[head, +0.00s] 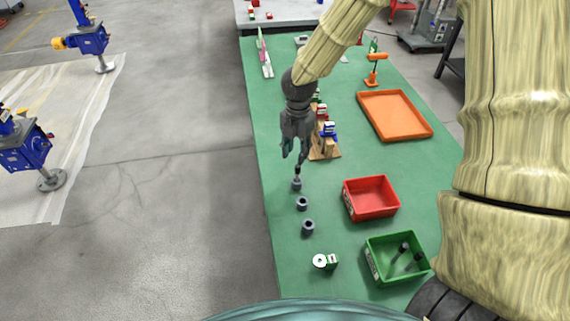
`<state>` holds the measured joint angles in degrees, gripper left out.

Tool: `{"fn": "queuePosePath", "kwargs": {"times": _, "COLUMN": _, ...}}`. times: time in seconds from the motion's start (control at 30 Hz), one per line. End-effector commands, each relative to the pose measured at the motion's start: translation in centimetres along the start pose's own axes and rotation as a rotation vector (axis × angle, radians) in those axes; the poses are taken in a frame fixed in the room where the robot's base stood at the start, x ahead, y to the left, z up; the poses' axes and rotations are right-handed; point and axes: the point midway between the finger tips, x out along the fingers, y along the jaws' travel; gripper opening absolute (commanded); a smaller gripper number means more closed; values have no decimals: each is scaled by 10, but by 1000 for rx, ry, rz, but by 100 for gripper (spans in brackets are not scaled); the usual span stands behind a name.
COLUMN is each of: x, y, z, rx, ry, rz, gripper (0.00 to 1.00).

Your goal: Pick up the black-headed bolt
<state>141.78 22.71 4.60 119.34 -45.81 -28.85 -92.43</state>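My gripper (294,156) points down over the left side of the green table, its two fingers apart. A small dark upright piece that looks like a black-headed bolt (297,169) stands in a grey round holder (296,185) just below the fingertips. The right fingertip is close to its top; I cannot tell whether they touch. Two more grey round holders, a middle one (302,204) and a near one (308,227), stand in a row toward me and show dark openings. Dark bolts with black heads (404,247) also lie in the green bin (376,268).
A red bin (371,199) and an orange tray (394,115) stand to the right. A wooden stand with small blue and red items (328,132) is close beside my gripper. A white-and-green roll (324,262) lies near the front. The table's left edge is close to the holders.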

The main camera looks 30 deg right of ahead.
Motion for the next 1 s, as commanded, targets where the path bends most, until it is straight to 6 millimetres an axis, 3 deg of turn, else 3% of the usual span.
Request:
{"fn": "queuePosePath", "kwargs": {"times": 0.17, "x": 2, "y": -7, "z": -6, "rx": -24, "ry": -11, "rz": 4, "gripper": 35}}
{"fn": "queuePosePath", "kwargs": {"times": 0.5, "x": 46, "y": 4, "z": 0, "rx": -23, "ry": -4, "rz": -6, "gripper": 35}}
{"fn": "queuePosePath", "kwargs": {"times": 0.7, "x": 58, "y": 10, "z": 4, "rx": -22, "ry": 0, "rz": -10, "gripper": 35}}
{"fn": "queuePosePath", "kwargs": {"times": 1.0, "x": 76, "y": 3, "z": 6, "rx": -20, "ry": 0, "rz": -10, "gripper": 35}}
